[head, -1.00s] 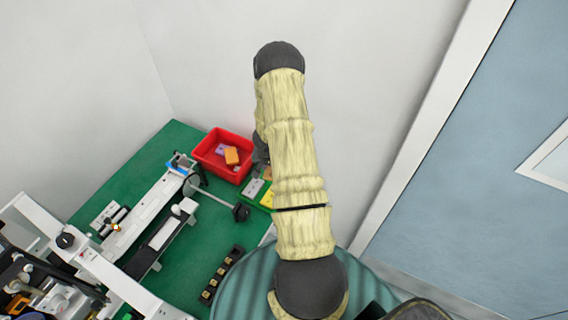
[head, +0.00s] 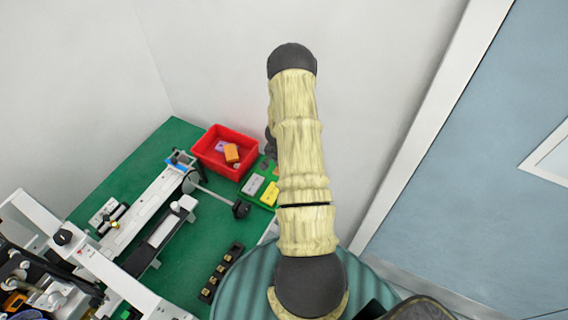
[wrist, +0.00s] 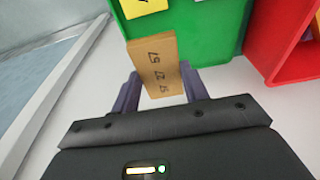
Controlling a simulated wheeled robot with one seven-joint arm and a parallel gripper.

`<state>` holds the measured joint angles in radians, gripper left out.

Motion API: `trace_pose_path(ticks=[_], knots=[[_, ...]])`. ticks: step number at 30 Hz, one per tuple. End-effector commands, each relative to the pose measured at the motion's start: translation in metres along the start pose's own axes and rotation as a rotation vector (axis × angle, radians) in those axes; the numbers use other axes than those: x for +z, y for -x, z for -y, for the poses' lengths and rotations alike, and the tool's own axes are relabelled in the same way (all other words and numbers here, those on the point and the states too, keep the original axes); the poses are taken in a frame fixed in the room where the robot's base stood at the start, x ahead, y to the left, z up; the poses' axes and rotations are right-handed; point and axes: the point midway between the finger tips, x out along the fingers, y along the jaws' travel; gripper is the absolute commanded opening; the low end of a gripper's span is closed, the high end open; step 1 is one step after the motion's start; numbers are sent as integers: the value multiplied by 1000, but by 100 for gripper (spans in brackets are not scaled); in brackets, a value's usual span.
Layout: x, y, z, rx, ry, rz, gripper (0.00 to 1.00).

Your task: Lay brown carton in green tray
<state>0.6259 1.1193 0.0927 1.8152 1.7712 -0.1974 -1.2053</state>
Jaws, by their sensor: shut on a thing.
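The brown carton (wrist: 157,68), with dark marks on its face, is between the two fingers of my gripper (wrist: 160,92) in the wrist view. My gripper is shut on it. The green tray (wrist: 205,30) lies just beyond the carton in that view, and the carton's far end overlaps the tray's edge in the picture. I cannot tell the height between them. In the head view the green tray (head: 262,178) holds a grey carton (head: 252,185) and a yellow carton (head: 269,193). There my arm hides the brown carton and most of my gripper.
A red bin (head: 211,167) with an orange item (head: 231,153) and a purple item stands beside the tray; it also shows in the wrist view (wrist: 283,50). A white machine (head: 150,215) and a black rack (head: 221,271) stand on the green table (head: 181,134). A white wall is close behind.

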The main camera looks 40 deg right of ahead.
Motion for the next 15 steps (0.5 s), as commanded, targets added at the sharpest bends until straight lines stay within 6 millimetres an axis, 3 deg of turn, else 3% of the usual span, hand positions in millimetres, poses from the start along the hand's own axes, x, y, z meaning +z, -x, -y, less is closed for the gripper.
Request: trace_pose_path(ticks=[15], knots=[[7,-33,0,0,0,-1,31]])
